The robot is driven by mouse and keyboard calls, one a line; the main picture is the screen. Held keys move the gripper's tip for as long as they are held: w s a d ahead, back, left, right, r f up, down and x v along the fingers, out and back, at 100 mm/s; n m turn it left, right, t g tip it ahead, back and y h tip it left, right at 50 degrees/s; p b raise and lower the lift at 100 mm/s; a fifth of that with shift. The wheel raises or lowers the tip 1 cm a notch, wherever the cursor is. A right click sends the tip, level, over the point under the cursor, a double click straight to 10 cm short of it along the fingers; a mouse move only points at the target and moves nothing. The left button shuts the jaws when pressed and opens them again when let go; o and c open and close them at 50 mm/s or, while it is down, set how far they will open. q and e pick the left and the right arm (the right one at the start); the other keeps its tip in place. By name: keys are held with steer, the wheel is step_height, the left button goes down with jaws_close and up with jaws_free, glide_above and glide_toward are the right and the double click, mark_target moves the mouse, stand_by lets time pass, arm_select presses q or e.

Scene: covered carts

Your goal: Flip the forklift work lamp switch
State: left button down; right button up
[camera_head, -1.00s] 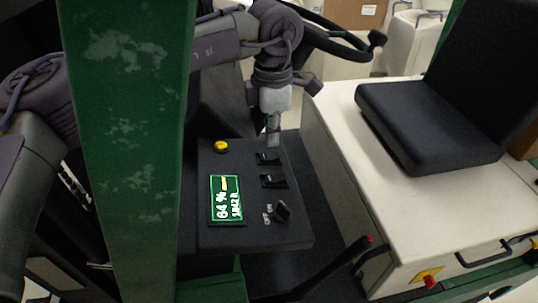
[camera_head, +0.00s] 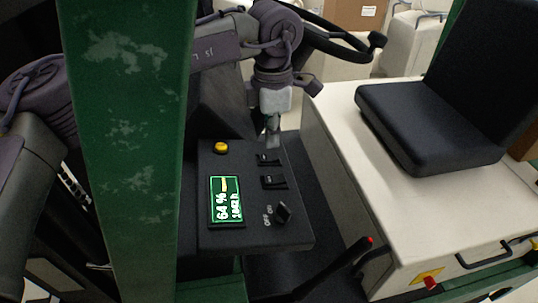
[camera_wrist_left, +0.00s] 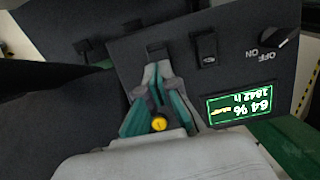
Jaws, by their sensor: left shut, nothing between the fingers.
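The dark control panel (camera_head: 262,236) carries two black rocker switches, an upper one (camera_head: 268,159) and a lower one (camera_head: 273,182). It also holds a rotary OFF/ON knob (camera_head: 283,212), a yellow button (camera_head: 221,147) and a lit green display (camera_head: 227,200). I cannot read which rocker is the work lamp switch. My left gripper (camera_head: 273,141) is shut and empty, pointing down just beyond the upper rocker. In the left wrist view its fingertips (camera_wrist_left: 156,66) are together at the upper rocker (camera_wrist_left: 156,50), partly covering it; contact is unclear. The lower rocker (camera_wrist_left: 206,49) is clear beside them. My right gripper is not in view.
A green post (camera_head: 128,150) stands in front of my left arm. The steering wheel (camera_head: 335,40) is behind the gripper. A black seat (camera_head: 430,125) on a pale housing (camera_head: 345,140) is at right. A black lever with a red tip (camera_head: 369,240) rises below the panel.

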mark_target(272, 157)
arm_select(q)
steer(key=shift+f+b, duration=0.8)
steer(key=shift+f, duration=0.25)
stand_by(0.4)
steer(key=shift+f+b, duration=0.65)
steer(key=shift+f, duration=0.15)
steer(key=shift+r, duration=0.15)
steer(key=shift+r+p, duration=0.45)
steer(key=shift+r, duration=0.1)
steer(key=shift+r+p, duration=1.55)
steer(key=shift+r, duration=1.35)
